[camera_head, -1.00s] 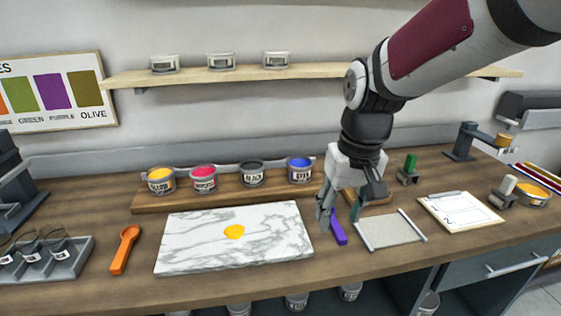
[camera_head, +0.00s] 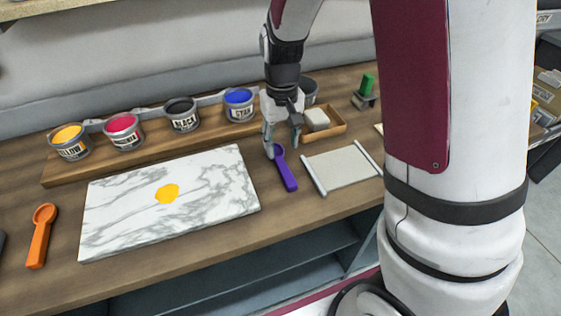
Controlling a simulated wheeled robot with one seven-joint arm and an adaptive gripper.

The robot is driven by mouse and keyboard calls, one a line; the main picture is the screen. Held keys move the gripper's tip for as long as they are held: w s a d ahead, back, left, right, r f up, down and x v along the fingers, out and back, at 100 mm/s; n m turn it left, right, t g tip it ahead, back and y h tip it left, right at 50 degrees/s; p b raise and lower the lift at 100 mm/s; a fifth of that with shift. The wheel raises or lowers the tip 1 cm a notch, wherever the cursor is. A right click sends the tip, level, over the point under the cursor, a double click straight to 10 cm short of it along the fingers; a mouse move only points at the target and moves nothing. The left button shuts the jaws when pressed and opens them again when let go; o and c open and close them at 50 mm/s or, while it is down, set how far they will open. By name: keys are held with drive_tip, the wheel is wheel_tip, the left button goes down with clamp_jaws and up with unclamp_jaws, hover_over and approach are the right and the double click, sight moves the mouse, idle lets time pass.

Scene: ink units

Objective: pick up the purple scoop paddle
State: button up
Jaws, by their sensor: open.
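The purple scoop paddle (camera_head: 288,172) lies on the wooden bench between the marble slab (camera_head: 108,208) and the grey-white flat pad. Its handle points toward the front edge and its round scoop end is at the back. My gripper (camera_head: 282,153) is open and points down at the scoop end. One finger shows to the left of the scoop end and the other to its right. The scoop end is partly hidden by the fingers. I cannot tell whether the fingers touch it.
A small wooden tray (camera_head: 337,130) holding a white block is behind right. The flat pad (camera_head: 342,169) lies right of the paddle. An orange scoop (camera_head: 40,236) lies far left.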

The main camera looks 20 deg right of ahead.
sight(281, 163)
drive_tip(key=shift+f, duration=3.4)
drive_tip(key=shift+c, duration=0.4)
clamp_jaws()
